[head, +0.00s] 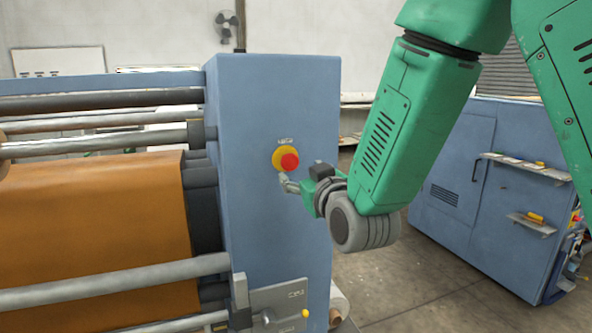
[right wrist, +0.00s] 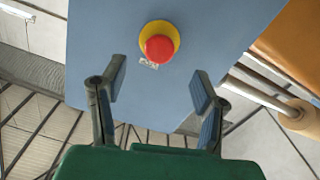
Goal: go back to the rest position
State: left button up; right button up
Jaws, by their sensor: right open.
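My right arm comes in from the upper right of the head view. Its gripper (head: 287,184) is beside the front face of the blue machine housing (head: 275,100), just below a red emergency-stop button (head: 290,161) on a yellow base. In the right wrist view the gripper (right wrist: 158,88) is open with nothing between its two fingers. The red button (right wrist: 159,48) shows ahead, above the gap between the fingertips; the fingers look apart from it. My left gripper is not in view.
The calender's rollers (head: 100,120) and an orange-brown sheet (head: 90,240) fill the left. A small panel (head: 280,305) with a knob is low on the housing. A blue cabinet (head: 450,150) with small shelves stands at the right. Open floor (head: 390,290) lies between.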

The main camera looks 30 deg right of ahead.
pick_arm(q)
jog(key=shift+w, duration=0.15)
pick_arm(e)
jog(key=shift+s, duration=0.2)
